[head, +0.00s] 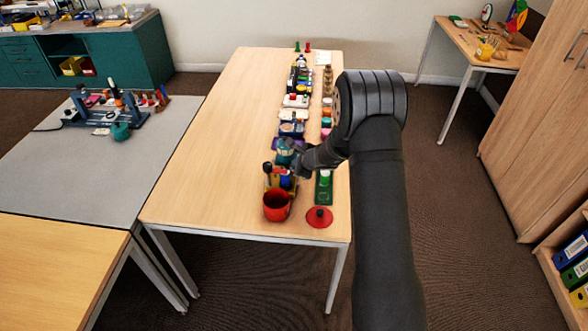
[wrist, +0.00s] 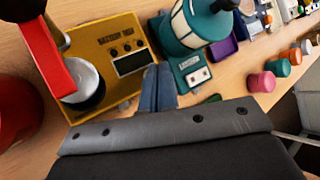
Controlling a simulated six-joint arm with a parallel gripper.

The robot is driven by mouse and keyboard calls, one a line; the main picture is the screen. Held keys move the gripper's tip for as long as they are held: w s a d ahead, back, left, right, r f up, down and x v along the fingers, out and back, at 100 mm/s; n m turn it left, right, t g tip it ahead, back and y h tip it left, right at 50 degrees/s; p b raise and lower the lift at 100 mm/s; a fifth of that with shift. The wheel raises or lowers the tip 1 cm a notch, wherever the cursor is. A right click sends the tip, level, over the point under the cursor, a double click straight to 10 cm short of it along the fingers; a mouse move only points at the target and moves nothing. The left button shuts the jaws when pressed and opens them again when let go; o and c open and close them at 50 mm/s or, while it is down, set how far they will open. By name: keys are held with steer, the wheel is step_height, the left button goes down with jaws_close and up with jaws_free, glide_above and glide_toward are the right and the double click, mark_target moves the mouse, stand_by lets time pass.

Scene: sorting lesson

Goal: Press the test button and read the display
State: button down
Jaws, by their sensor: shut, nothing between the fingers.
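A yellow tester box (wrist: 113,55) with a small label, several dark knobs and a dark display window (wrist: 130,62) fills the upper left of the wrist view. No reading can be made out on the display. A pale domed button (wrist: 84,80) in a black ring is at its left, partly covered by a red part (wrist: 45,45). My gripper (wrist: 158,70) is shut and empty, its tips at the box's right edge beside the display, to the right of the button; contact cannot be told. In the head view my gripper (head: 297,168) is above the yellow box (head: 278,180), partly hiding it.
A teal lantern-like thing (wrist: 196,25) on a teal base (wrist: 190,72) stands close to the right of the fingers. A red cup (head: 276,205) is at the near end. Several items line the table's right side; its left half (head: 215,140) is clear.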

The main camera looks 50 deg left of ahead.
steer(key=shift+f, duration=0.45)
stand_by(0.3)
steer(key=shift+r, duration=0.9)
steer(key=shift+r, duration=2.5)
steer(key=shift+f, duration=0.1)
steer(key=shift+r, duration=2)
